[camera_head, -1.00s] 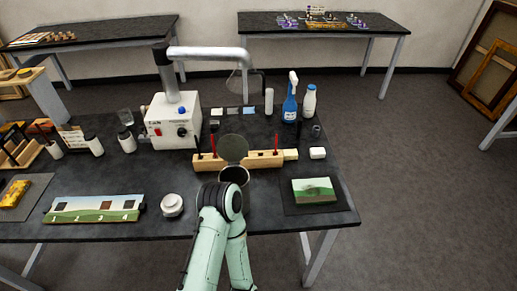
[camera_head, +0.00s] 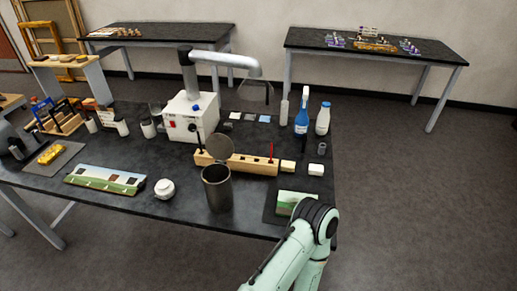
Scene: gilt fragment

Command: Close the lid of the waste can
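The waste can (camera_head: 217,190) is a dark metallic cylinder near the front edge of the black table. Its round lid (camera_head: 219,147) stands up at the back of the rim, so the can is open. One of my pale green arms comes in from the bottom right, with its black joint over the table's front right corner. This arm is to the right of the can and apart from it. No gripper fingers show in the view, so neither gripper can be placed relative to the lid.
A wooden block with red sticks (camera_head: 245,163) stands just behind the can. A white round jar (camera_head: 164,189) is left of it, and a landscape picture (camera_head: 295,202) is to the right. A white box (camera_head: 190,116) with a fume arm stands farther back.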

